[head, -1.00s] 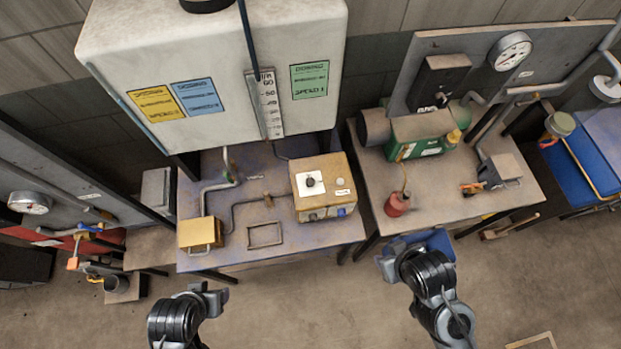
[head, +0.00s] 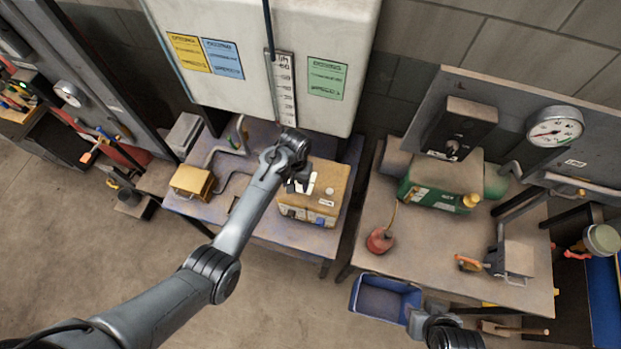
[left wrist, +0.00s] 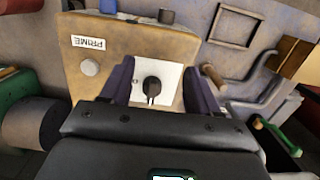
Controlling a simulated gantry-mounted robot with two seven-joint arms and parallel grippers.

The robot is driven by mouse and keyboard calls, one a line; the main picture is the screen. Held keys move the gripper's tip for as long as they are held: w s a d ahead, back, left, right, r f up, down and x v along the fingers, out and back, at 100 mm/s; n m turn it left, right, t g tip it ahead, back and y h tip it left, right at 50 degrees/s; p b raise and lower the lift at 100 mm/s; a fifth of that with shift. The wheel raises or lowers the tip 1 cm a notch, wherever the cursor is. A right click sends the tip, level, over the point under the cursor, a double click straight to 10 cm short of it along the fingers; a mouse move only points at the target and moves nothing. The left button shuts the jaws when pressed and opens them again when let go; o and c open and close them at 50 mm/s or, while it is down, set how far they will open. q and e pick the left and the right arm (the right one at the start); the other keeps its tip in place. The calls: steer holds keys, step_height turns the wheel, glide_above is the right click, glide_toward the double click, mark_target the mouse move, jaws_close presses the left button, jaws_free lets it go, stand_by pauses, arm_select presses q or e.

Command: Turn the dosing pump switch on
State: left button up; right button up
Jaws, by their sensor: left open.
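The dosing pump is a worn yellow box (head: 325,200) on the left table; it also shows in the left wrist view (left wrist: 120,52). Its black rotary switch (left wrist: 151,87) sits on a white plate (left wrist: 172,77) beside a PRIME label and a round pale button (left wrist: 90,67). My left gripper (head: 300,186) is over the pump's switch side. In the left wrist view its dark fingers (left wrist: 160,88) are apart, one on each side of the switch; contact is not clear. In the head view the gripper hides the switch. My right gripper (head: 418,322) is low at the right, its jaws unclear.
A white tank (head: 270,50) with a level scale stands behind the pump. A small yellow box (head: 192,182) and pipes are left of it. The right table (head: 420,245) holds a green pump (head: 440,185) and red oil can (head: 380,240). A blue bin (head: 383,300) lies in front.

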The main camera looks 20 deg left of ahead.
arm_select(q)
steer(key=w+r+t, duration=0.1)
steer(key=w+r, duration=0.4)
step_height(320, 180, down, 10)
steer(key=shift+w+r+b, duration=0.1)
steer(key=shift+w+b, duration=0.05)
steer(key=shift+b, duration=0.2)
arm_select(e)
steer(key=shift+a+f, duration=0.25)
steer(key=shift+f, duration=0.2)
arm_select(q)
steer(key=c, duration=1)
steer(key=shift+c, duration=0.2)
arm_select(e)
steer(key=shift+a, duration=0.1)
